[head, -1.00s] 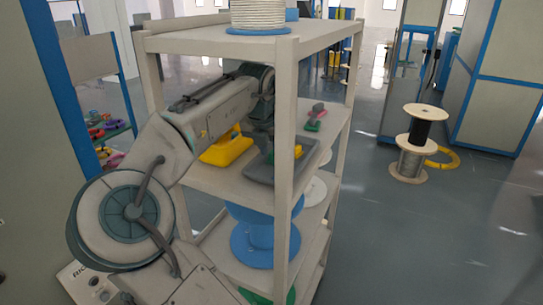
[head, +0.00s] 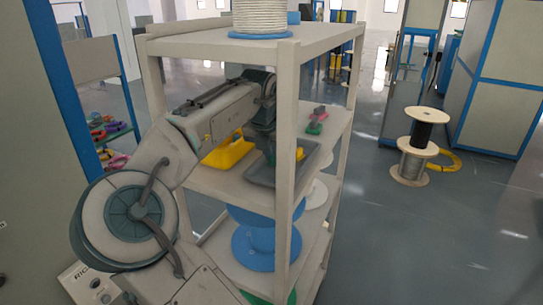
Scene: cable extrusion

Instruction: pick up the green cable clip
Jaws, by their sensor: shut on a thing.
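My gripper (head: 268,147) reaches into the middle shelf, its fingers pointing down over a grey tray (head: 262,178). A small bit of green (head: 271,155), which looks like the green cable clip, shows at the fingertips. The gripper is shut on it. Most of the clip is hidden by the fingers, and I cannot tell whether it still touches the tray. A yellow item (head: 299,154) lies at the tray's right side, partly behind the shelf post.
A yellow container (head: 228,153) stands left of the tray. Green and pink items (head: 316,122) lie at the shelf's back right. The front post (head: 287,150) and top board (head: 215,38) hem in my arm. Blue spools (head: 255,245) stand below.

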